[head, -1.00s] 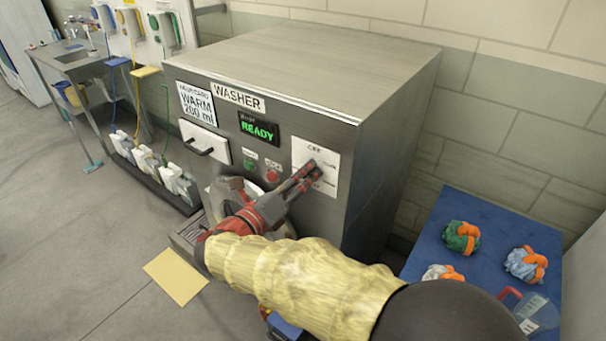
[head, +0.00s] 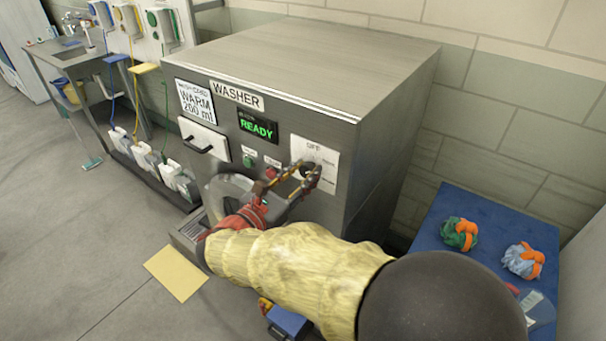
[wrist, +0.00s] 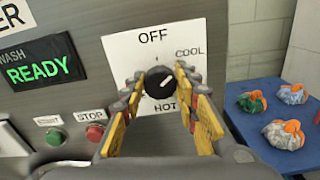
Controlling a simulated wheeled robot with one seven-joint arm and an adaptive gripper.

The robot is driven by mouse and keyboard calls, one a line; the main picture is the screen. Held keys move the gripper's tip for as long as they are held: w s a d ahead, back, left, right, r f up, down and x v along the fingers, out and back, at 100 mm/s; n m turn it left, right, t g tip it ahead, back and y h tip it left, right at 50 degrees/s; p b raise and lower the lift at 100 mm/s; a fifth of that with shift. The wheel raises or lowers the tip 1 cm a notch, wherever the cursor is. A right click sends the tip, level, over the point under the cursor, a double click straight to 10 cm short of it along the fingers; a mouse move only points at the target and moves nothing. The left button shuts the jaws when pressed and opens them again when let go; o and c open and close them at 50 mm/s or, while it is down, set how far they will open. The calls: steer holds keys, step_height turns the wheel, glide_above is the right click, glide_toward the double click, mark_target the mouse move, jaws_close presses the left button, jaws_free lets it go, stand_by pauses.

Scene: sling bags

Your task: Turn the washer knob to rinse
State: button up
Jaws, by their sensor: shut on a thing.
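The washer (head: 290,75) is a grey metal box with a green READY display (head: 257,127). Its black round knob (wrist: 158,87) sits on a white dial plate (wrist: 148,48). The wrist view reads OFF above the knob, COOL at upper right and HOT below; I see no rinse label, and the plate's left part is partly hidden by a finger. The knob's white mark slants to the upper right, roughly toward COOL. My gripper (head: 306,171) has its yellow-padded fingers on both sides of the knob, shut on it.
A green start button (wrist: 55,137) and red stop button (wrist: 95,132) are left of the dial. A blue table (head: 440,200) with orange-tied bundles stands at right. A white drawer (head: 203,140) is on the washer's left. Detergent bottles (head: 150,158) stand further left.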

steer(key=m+b, duration=0.1)
steer(key=m, duration=0.1)
steer(key=m+b, duration=0.1)
steer(key=m, duration=0.1)
steer(key=shift+f+m+b, duration=0.2)
steer(key=shift+m+b, duration=0.1)
steer(key=m+b, duration=0.5)
steer(key=shift+s+d+f+m, duration=0.1)
steer(key=shift+f+m, duration=0.1)
steer(key=shift+m, duration=0.1)
steer(key=m+b, duration=0.2)
steer(key=m, duration=0.1)
steer(key=shift+m+b, duration=0.3)
steer(key=shift+b, duration=0.05)
steer(key=m, duration=0.9)
steer(key=shift+f, duration=0.1)
steer(key=m, duration=1)
steer(key=shift+f, duration=0.1)
steer(key=shift+a+m, duration=0.2)
steer(key=shift+m, duration=2.1)
